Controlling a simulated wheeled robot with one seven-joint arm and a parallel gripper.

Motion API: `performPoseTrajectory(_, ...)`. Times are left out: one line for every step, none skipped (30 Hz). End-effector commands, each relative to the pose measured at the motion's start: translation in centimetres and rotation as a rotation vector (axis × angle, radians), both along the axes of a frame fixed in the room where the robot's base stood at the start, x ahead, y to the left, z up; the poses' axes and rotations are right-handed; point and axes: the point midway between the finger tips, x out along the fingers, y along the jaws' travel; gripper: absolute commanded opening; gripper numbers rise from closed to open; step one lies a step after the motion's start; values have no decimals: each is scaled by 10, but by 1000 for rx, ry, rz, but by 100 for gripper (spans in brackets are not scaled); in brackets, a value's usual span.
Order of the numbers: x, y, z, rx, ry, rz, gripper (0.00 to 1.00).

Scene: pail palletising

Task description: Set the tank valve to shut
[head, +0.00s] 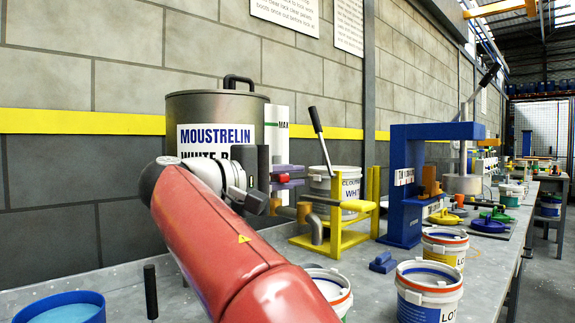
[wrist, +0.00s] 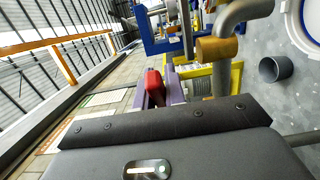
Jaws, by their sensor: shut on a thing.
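The tank (head: 215,105) is a grey drum with a black lid handle and a MOUSTRELIN label, standing against the wall behind my arm. My gripper (head: 288,177) is in front of its right side, its purple fingers shut on the red valve handle (head: 283,178). The red handle also shows between the fingers in the wrist view (wrist: 153,88). The tank's outlet pipe (head: 315,228) bends down below the gripper, with a brass collar (wrist: 217,50) on it. The valve body is mostly hidden by my gripper, so I cannot tell the valve's setting.
A yellow stand (head: 325,245) with a white pail (head: 345,185) is close to the right of the gripper. A blue press (head: 400,190) stands beyond. Open pails (head: 430,295) line the bench front; a blue tub (head: 65,308) is at front left.

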Motion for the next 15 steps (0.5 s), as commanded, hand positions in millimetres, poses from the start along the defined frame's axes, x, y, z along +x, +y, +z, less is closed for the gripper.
performPoseTrajectory(0,3,2,-1,4,-23,0)
performPoseTrajectory(0,4,2,0,4,-37,0)
performPoseTrajectory(-1,5,2,0,4,-52,0)
performPoseTrajectory(-1,5,1,0,4,-63,0)
performPoseTrajectory(-1,6,1,0,4,-74,0)
performPoseTrajectory(-2,6,1,1,3,-85,0)
performPoseTrajectory(-2,7,0,1,3,-92,0)
performPoseTrajectory(-2,7,0,1,3,-100,0)
performPoseTrajectory(-2,7,0,1,3,-107,0)
performPoseTrajectory(-2,8,-1,1,3,-111,0)
performPoseTrajectory(-2,8,-1,1,3,-114,0)
performPoseTrajectory(-2,8,-1,1,3,-118,0)
performPoseTrajectory(-3,8,-1,1,3,-120,0)
performPoseTrajectory(-3,8,-1,1,2,-121,0)
performPoseTrajectory(-3,8,-1,2,2,-122,0)
